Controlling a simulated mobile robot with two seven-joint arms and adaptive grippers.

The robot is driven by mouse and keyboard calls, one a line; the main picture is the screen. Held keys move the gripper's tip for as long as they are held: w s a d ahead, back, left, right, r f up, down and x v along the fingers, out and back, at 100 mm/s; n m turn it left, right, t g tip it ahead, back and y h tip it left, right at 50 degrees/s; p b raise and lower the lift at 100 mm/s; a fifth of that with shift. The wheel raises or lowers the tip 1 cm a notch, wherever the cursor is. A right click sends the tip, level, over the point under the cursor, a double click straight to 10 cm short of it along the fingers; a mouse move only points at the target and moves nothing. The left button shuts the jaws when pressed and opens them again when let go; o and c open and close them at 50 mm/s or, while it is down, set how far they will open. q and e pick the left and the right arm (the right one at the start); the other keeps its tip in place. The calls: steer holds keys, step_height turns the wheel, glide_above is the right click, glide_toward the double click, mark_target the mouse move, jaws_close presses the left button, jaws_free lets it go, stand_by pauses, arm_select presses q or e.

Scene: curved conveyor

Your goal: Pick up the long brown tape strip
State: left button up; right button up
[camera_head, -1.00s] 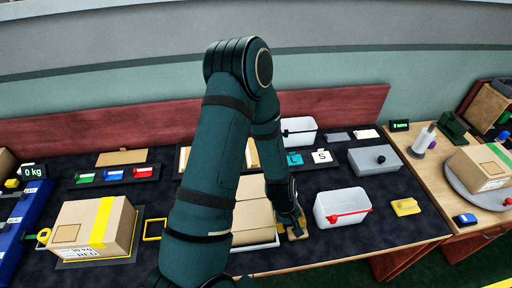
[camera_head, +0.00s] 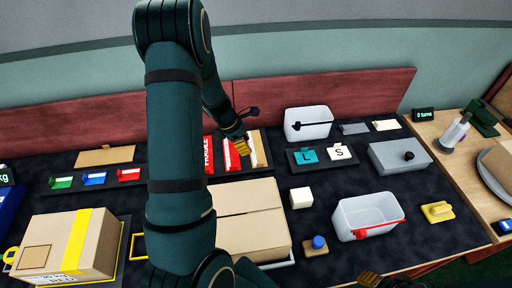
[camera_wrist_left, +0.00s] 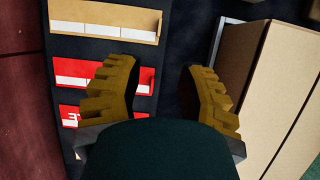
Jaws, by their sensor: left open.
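The long brown tape strip (camera_head: 261,146) lies at the right end of a row of strips at the back of the table, beside red strips (camera_head: 208,156). In the left wrist view the brown strip (camera_wrist_left: 105,20) is at the top, with the red strips (camera_wrist_left: 146,82) below it. My left gripper (camera_head: 238,141) is above the row, over the red strips and just left of the brown strip. Its ridged fingers show apart and empty in the left wrist view (camera_wrist_left: 160,80). Part of my right gripper (camera_head: 370,280) shows at the bottom edge; its jaws are unclear.
A tan carton (camera_head: 250,212) stands in front of the strips. A yellow-taped box (camera_head: 50,248) is at left. White bins (camera_head: 308,124) and (camera_head: 352,222), a grey box (camera_head: 383,156) and a blue-knobbed stamp (camera_head: 318,243) are at right.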

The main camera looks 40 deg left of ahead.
arm_select(q)
steer(key=b+x, duration=0.2)
steer(key=x, duration=0.6)
steer(key=shift+w+b+x, duration=0.15)
steer(key=shift+b+x, duration=0.2)
steer(key=shift+x, duration=1.1)
steer(key=shift+w+b+x, duration=0.15)
steer(key=shift+b+x, duration=0.15)
steer(key=shift+x, duration=1.1)
steer(key=shift+r, duration=0.15)
jaws_close()
